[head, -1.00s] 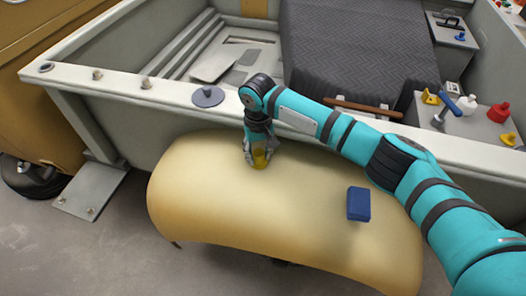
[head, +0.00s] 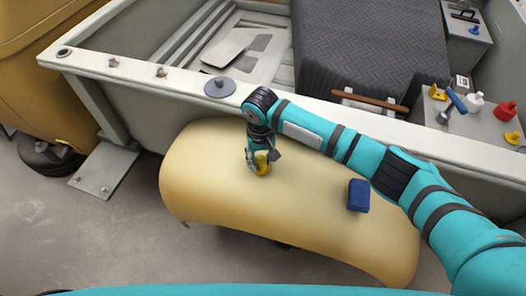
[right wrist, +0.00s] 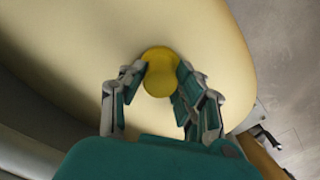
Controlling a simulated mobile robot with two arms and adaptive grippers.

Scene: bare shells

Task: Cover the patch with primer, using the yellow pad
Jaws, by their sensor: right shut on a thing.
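My right gripper (head: 259,166) is shut on the yellow pad (head: 262,164), over the upper left part of a cream curved panel (head: 215,185). In the right wrist view the yellow pad (right wrist: 160,72) sits between the two fingers of the right gripper (right wrist: 160,80), against or just above the panel (right wrist: 220,45). I cannot tell whether it touches. No distinct patch or primer mark stands out on the panel; the gripper hides the part under the pad. A teal strip at the bottom edge of the head view may be my left arm; the left gripper is not in view.
A blue block (head: 358,195) rests on the panel to the right. Behind is a pale wall-like rim (head: 330,110) with a grey disc (head: 220,87) on it. Red (head: 505,111) and white (head: 474,103) containers and a blue-handled tool (head: 455,101) stand at the far right.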

